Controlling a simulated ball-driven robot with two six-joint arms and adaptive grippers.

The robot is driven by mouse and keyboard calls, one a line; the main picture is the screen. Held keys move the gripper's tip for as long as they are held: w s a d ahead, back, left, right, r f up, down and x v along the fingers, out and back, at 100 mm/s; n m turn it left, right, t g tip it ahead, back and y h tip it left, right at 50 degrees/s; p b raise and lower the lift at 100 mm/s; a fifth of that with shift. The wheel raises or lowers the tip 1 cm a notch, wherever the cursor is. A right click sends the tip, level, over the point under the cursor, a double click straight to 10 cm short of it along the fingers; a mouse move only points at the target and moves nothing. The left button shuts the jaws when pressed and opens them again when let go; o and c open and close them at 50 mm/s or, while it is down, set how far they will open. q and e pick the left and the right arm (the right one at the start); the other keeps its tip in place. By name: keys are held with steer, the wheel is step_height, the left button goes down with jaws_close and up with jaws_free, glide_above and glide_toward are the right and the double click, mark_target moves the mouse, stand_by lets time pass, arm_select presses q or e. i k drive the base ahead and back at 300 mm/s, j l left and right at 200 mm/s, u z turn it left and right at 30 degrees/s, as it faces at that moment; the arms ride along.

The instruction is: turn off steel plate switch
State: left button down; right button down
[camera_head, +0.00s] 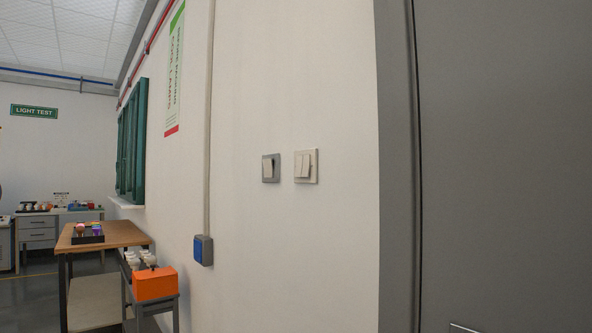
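A switch with a grey, steel-looking plate (271,168) is on the white wall near the middle of the head view. It has a single light rocker, which looks tilted. Neither of my grippers is in view, and nothing covers the switches.
A grey door (505,160) and its frame (397,170) stand right of the switches. A blue box (203,250) hangs on a wall conduit. At left are an orange bin (155,284) on a cart and a wooden-topped table (122,234). Wall around the switches is clear.

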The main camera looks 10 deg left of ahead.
mark_target(268, 164)
steer(key=i+j+z, duration=0.2)
steer(key=i, duration=0.3)
steer(key=i+j+z, duration=0.2)
steer(key=i+j, duration=0.3)
